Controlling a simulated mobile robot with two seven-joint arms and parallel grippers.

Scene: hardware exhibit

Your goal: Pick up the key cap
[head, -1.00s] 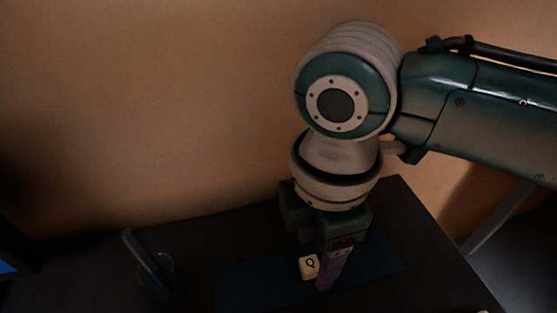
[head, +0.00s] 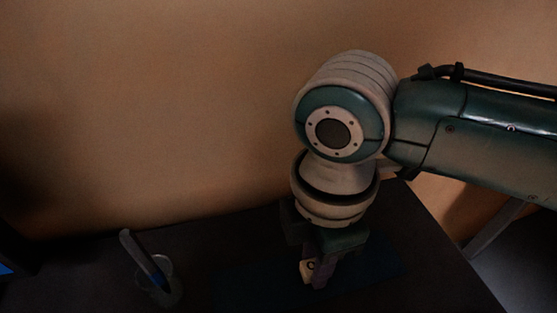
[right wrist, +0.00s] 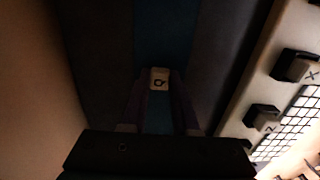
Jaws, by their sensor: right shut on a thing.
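The key cap (head: 307,269) is small and pale with a dark letter Q. It is at my right gripper's fingertips, low over the dark blue mat; I cannot tell whether it still touches the mat. My right gripper (head: 316,274) points down and is shut on the key cap, and its near finger hides part of it. In the right wrist view the key cap (right wrist: 159,78) sits between the tips of the two fingers (right wrist: 159,88). My left gripper is not in view.
The mat (head: 370,272) lies on a dark table (head: 215,248) against a tan wall. A clear glass (head: 168,290) with a pen-like stick (head: 140,255) stands at the left. In the right wrist view a pale board with large lettered keys (right wrist: 264,117) runs along the right.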

